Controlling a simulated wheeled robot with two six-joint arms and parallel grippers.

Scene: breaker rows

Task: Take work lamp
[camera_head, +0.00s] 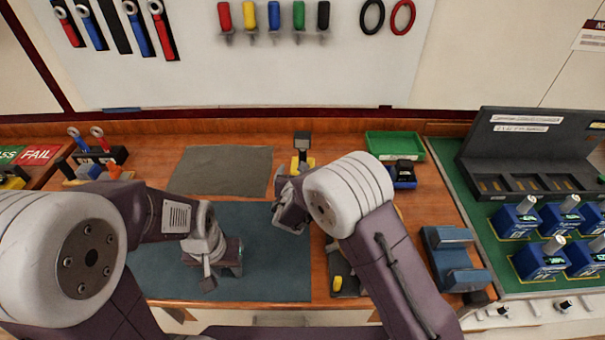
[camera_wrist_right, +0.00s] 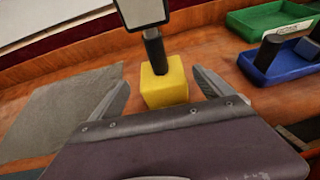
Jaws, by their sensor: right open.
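The work lamp (camera_head: 302,160) stands upright at the back of the wooden bench, with a yellow block base, a dark stem and a dark head. The right wrist view shows its yellow base (camera_wrist_right: 164,86) and pale-faced head, cut off at the top. My right gripper (camera_wrist_right: 161,78) is open and empty, its fingers left and right of the base in that view with gaps on both sides. In the head view my right gripper (camera_head: 284,192) is just in front of the lamp, partly hidden by its arm. My left gripper (camera_head: 210,270) is low over the blue mat; its jaws are unclear.
A green tray (camera_head: 396,146) and a blue bin (camera_head: 403,178) with a dark item are right of the lamp. A grey mat (camera_head: 220,170) lies left of it. A blue-grey holder (camera_head: 452,258) and blue breakers (camera_head: 541,260) are further right.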

